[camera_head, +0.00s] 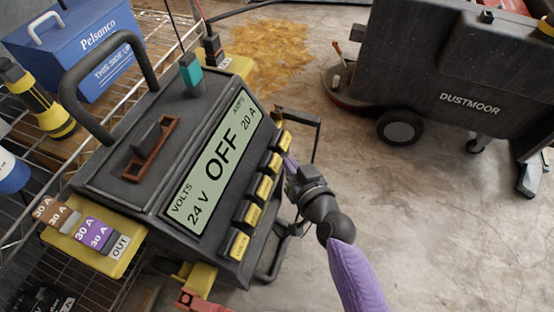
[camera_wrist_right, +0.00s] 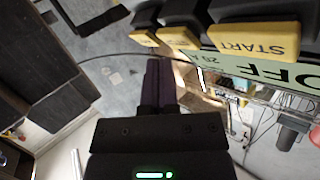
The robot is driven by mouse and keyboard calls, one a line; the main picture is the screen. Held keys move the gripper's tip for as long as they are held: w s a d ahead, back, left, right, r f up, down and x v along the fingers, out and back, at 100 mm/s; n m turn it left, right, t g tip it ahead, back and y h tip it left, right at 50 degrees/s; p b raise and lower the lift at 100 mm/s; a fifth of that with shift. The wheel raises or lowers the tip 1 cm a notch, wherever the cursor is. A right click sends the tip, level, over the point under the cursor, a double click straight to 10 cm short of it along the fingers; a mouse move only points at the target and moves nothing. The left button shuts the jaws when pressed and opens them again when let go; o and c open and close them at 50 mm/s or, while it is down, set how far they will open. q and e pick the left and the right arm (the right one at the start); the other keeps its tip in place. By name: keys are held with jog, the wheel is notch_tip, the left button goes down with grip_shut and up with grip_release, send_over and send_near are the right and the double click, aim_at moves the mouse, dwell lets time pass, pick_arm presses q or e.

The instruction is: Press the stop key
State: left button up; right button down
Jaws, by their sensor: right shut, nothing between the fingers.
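The dark charger unit has a green display (camera_head: 216,160) reading "24 V OFF 20 A". A row of several yellow-faced keys (camera_head: 263,187) runs along the display's lower right edge. In the right wrist view one key reads START (camera_wrist_right: 255,40). Two smaller-looking yellow keys (camera_wrist_right: 180,38) lie to its left; their labels are too unclear to read, so I cannot tell which is the stop key. My right gripper (camera_head: 289,164) is shut and empty, its tips beside the far end of the key row. Its fingers show in the wrist view (camera_wrist_right: 158,68). Contact with a key cannot be told. My left gripper is out of view.
A wire shelf holds the charger, a blue Pelsanco box (camera_head: 85,45) and a yellow-black flashlight (camera_head: 35,100). A black handle (camera_head: 72,82) arches over the charger. A Dustmoor floor machine (camera_head: 450,75) stands at the upper right. Open concrete floor lies between.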

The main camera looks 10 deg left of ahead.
jog(key=d+r, duration=0.1)
jog(key=d+p, duration=0.1)
jog(key=d+r+p, duration=0.1)
jog(key=d, duration=0.1)
jog(key=shift+s+d+r, duration=0.1)
jog(key=shift+s+r, duration=0.2)
jog(key=shift+s, duration=0.1)
dwell(0.6)
